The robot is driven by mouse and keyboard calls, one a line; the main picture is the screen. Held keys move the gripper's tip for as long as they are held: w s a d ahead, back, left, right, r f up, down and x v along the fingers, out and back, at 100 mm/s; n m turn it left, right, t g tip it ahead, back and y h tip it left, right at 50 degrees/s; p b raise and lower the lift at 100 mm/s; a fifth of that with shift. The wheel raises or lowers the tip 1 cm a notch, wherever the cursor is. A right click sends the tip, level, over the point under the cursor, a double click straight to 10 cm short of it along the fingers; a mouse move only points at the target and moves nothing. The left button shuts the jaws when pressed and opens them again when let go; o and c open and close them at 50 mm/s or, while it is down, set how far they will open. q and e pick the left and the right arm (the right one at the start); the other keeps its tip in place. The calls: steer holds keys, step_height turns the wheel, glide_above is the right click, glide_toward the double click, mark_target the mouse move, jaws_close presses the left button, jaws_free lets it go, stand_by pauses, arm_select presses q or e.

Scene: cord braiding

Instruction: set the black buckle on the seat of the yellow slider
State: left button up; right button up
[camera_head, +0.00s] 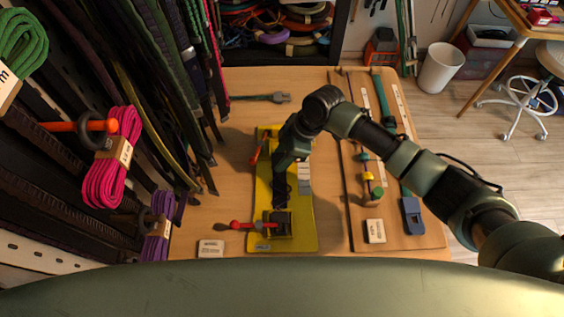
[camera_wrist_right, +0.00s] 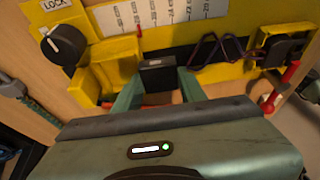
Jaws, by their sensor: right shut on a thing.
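My right gripper (camera_head: 285,165) is over the middle of the yellow jig board (camera_head: 306,232). In the wrist view its two green fingers (camera_wrist_right: 159,88) are closed on the black buckle (camera_wrist_right: 156,72). The yellow slider (camera_wrist_right: 106,62), a block with a recessed seat, is just left of the buckle in the wrist view. The buckle is beside the seat; I cannot tell its height above the board. In the head view my arm hides much of the slider. A dark zigzag cord (camera_wrist_right: 218,48) runs from near the buckle towards the clamp (camera_wrist_right: 285,48). My left gripper is not in view.
A black LOCK knob (camera_wrist_right: 63,45) stands beside the slider, and a printed scale (camera_wrist_right: 160,14) lies along the board. The clamp has a red handle (camera_head: 236,225). Hanging straps and cord bundles (camera_head: 108,170) crowd the left. A tool board (camera_head: 400,236) lies right.

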steer(key=shift+w+f+b, duration=0.1)
steer(key=shift+w+b, duration=1.55)
steer(key=shift+w, duration=1.05)
steer(key=shift+r, duration=0.2)
steer(key=shift+f, duration=0.1)
steer(key=shift+p, duration=0.45)
steer(key=shift+f, duration=0.2)
